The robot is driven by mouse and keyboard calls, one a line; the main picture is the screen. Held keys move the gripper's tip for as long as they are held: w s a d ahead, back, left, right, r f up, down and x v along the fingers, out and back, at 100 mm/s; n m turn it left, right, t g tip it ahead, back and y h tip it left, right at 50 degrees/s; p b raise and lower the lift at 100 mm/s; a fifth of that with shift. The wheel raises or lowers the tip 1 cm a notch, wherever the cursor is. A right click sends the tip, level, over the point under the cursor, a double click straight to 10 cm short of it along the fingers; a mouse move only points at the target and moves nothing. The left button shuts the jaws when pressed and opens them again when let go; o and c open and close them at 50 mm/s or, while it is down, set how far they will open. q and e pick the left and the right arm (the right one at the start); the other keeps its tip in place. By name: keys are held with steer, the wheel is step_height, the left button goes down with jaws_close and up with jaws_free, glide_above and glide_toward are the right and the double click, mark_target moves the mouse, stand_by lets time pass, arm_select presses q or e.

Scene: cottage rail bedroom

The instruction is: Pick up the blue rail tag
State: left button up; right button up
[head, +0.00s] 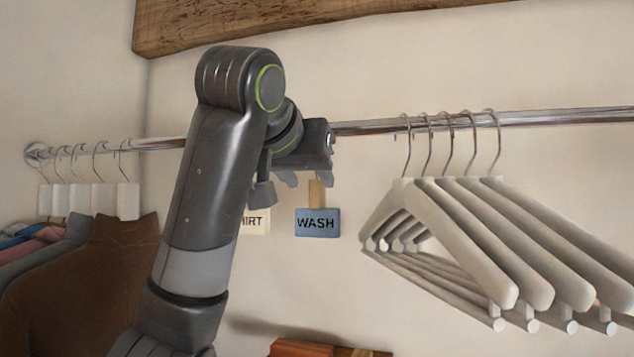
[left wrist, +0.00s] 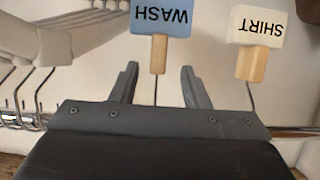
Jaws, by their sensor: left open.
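The blue rail tag (head: 317,223), marked WASH, hangs from the rail by a wooden stem and a thin wire. It also shows in the left wrist view (left wrist: 162,18), upside down, with its wooden stem between the two fingers. My left gripper (head: 290,180) is at the rail just above the tag; in the left wrist view its fingers (left wrist: 160,82) are open, with a gap on both sides of the stem. A cream tag marked SHIRT (left wrist: 256,27) hangs beside it; in the head view it is partly hidden behind my left arm. My right gripper is not in view.
The metal rail (head: 560,117) runs across the wall. Several pale empty hangers (head: 480,230) hang to the right of the tags. Clothes (head: 105,270) hang at the far left. A wooden shelf (head: 300,18) is above.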

mark_target(317, 184)
arm_select(q)
steer(key=w+p, duration=0.1)
steer(key=w+d+p, duration=0.1)
steer(key=w, duration=0.1)
steer(key=shift+d+f, duration=0.15)
steer(key=shift+f, duration=0.05)
steer(key=shift+w+d+f+p, duration=0.15)
steer(key=shift+w+f+p, duration=0.2)
steer(key=shift+w, duration=0.2)
steer(key=shift+s, duration=0.1)
jaws_close()
